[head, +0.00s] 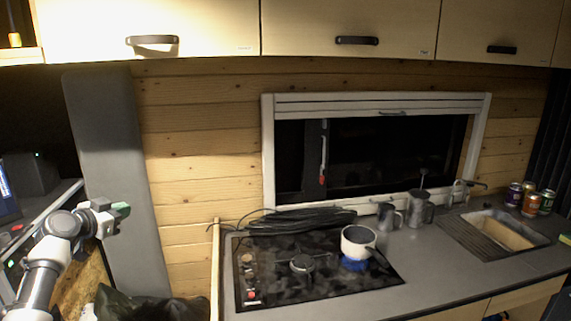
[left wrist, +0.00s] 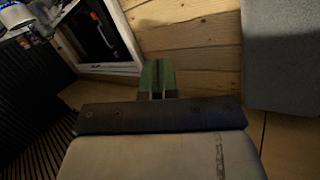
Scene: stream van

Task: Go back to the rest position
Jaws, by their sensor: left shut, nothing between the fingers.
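My left gripper (head: 121,210) is at the left of the head view, raised in front of a tall grey panel and away from the counter. Its green fingertips are together with nothing between them. In the left wrist view the shut green fingers (left wrist: 157,78) point toward the wooden plank wall. My right gripper is in neither view.
A stove (head: 310,287) with a white pot (head: 357,241) stands on the counter. Metal mugs (head: 420,209), a sink (head: 500,232) and several cans (head: 530,203) are to the right. Cabinets (head: 350,25) hang above. A grey panel (head: 108,170) stands beside my left arm.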

